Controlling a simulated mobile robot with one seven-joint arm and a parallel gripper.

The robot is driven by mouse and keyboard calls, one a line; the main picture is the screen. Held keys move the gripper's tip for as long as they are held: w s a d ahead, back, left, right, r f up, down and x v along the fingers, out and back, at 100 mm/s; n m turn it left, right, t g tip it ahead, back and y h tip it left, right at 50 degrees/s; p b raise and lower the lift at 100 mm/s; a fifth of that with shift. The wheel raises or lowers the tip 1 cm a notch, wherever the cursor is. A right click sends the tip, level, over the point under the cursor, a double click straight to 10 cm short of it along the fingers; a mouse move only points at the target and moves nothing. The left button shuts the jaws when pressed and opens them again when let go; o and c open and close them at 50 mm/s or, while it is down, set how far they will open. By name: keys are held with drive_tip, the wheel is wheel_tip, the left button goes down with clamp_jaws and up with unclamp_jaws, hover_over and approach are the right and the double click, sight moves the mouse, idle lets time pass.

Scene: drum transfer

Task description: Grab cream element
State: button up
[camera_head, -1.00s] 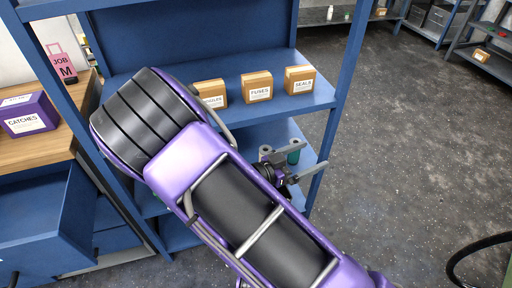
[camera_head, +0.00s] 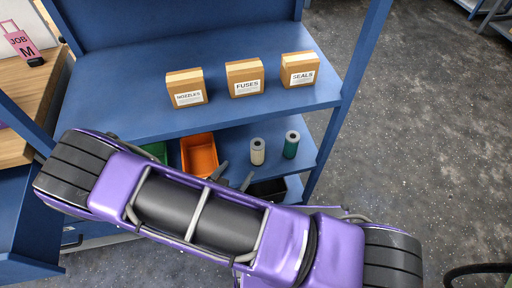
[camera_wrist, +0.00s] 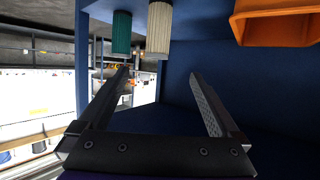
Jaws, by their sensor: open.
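The cream element (camera_head: 257,152) is a ribbed cylinder standing upright on the lower shelf, left of a teal element (camera_head: 291,145). My gripper (camera_head: 234,176) shows its fingertips just above my purple arm, near and in front of the cream element. In the wrist view the open fingers (camera_wrist: 160,75) are empty. The cream element (camera_wrist: 159,30) appears there beyond the fingertips, roughly between their lines, with the teal element (camera_wrist: 121,32) close on its left. No contact shows. The arm hides much of the gripper in the head view.
An orange bin (camera_head: 199,155) stands on the lower shelf left of the cream element, with a green bin (camera_head: 155,151) further left. A dark bin (camera_head: 268,190) is partly hidden by my arm. The upper shelf (camera_head: 130,100) holds small cartons. A shelf post (camera_head: 345,95) rises at right.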

sight(254, 151)
drive_tip(key=b+x, duration=0.1)
drive_tip(key=x, duration=1)
drive_tip(key=shift+d, duration=0.15)
drive_tip(key=x, duration=0.5)
drive_tip(key=shift+w+d+b, duration=0.1)
drive_tip(key=shift+d+b, duration=0.2)
clamp_jaws()
